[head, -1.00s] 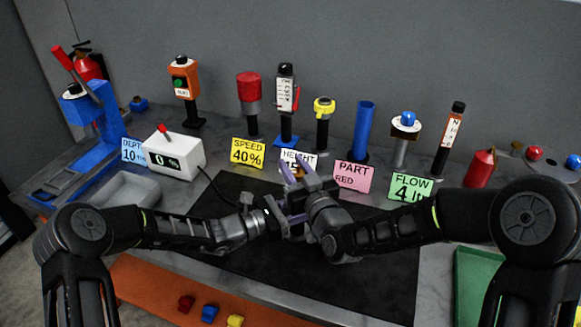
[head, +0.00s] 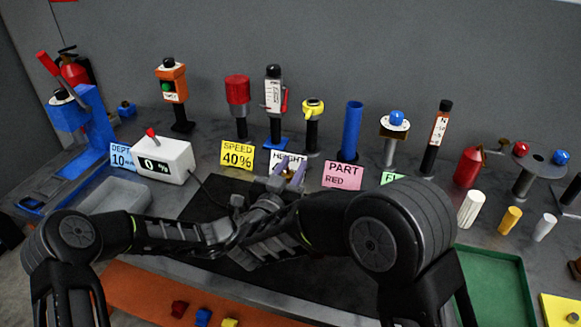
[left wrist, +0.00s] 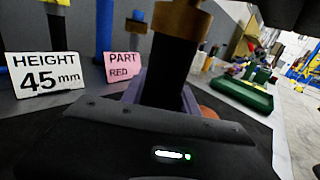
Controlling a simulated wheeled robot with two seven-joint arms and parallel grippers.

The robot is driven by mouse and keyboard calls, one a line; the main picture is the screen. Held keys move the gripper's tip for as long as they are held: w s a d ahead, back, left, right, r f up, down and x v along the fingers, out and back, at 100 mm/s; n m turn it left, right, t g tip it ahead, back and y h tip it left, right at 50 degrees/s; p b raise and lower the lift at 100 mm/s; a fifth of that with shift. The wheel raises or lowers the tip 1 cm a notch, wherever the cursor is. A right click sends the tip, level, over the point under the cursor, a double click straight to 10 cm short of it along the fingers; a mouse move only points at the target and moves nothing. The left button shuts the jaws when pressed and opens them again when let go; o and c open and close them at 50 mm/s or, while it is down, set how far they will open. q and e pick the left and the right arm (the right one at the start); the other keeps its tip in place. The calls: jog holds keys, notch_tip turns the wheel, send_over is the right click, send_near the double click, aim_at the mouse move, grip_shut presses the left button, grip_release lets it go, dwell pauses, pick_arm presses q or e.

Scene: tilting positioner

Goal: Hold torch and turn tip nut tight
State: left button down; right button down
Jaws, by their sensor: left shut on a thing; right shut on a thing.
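The torch shows in the left wrist view as a dark upright cylinder (left wrist: 168,68) with a brass-coloured tip nut (left wrist: 181,18) at the top edge. My left gripper (left wrist: 163,95) is shut around the dark body, its purple fingers on either side of it. In the head view my left gripper is mostly hidden behind my right arm. My right gripper (head: 288,173) is in front of the HEIGHT card, purple fingers pointing away. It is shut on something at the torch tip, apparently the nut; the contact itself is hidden.
A white counter box (head: 163,160) with a cable stands left. Behind the grippers stand cards and posts, including a blue tube (head: 352,130) and a PART card (head: 342,176). A green tray (head: 492,290) lies at right, and small blocks lie on the orange strip (head: 150,290) in front.

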pick_arm(q)
jog(key=shift+s+f, duration=0.1)
pick_arm(e)
jog(key=shift+d+r+h, duration=0.15)
jog(key=shift+h, duration=0.15)
jog(key=c, duration=1.1)
grip_release()
jog(key=v, duration=1.2)
pick_arm(q)
jog(key=c, duration=0.9)
grip_release()
jog(key=shift+o, duration=0.2)
